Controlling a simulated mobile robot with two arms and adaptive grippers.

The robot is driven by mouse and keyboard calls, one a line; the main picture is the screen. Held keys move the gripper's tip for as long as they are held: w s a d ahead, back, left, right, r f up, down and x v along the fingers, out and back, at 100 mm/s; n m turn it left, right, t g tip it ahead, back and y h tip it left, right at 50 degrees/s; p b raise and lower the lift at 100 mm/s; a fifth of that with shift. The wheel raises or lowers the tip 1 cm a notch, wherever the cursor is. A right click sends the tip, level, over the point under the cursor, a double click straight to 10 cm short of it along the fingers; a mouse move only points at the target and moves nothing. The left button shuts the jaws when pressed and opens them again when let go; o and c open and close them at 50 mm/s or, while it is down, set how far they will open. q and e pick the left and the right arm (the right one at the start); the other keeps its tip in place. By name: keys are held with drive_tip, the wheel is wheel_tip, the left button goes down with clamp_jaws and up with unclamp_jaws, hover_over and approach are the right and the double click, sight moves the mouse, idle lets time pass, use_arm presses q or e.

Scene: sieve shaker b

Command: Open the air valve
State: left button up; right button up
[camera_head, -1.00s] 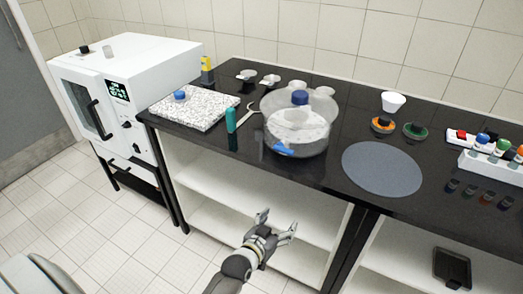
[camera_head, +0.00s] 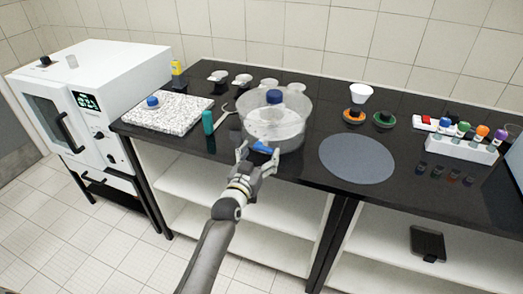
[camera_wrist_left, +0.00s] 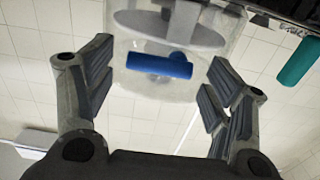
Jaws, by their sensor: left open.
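A clear round vessel (camera_head: 290,130) with a blue knob (camera_head: 274,97) on its lid stands near the front edge of the black bench. A blue valve handle (camera_head: 264,147) sits low on its front. In the left wrist view the blue valve handle (camera_wrist_left: 160,66) is T-shaped, its bar lying nearly level between my fingers. My left gripper (camera_head: 258,156) is open and empty just in front of the handle, one finger on each side. It also shows in the left wrist view (camera_wrist_left: 158,82). Contact with the handle is not visible. My right gripper is not in view.
A teal bottle (camera_head: 208,122) stands left of the vessel, beside a speckled slab (camera_head: 168,112). A grey round mat (camera_head: 357,159) lies to the right. A white oven (camera_head: 90,105) is at the left. Open shelves (camera_head: 240,215) are below the bench.

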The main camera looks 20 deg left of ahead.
use_arm(q)
drive_tip(key=shift+w, duration=0.8)
drive_tip(key=c, duration=1.1)
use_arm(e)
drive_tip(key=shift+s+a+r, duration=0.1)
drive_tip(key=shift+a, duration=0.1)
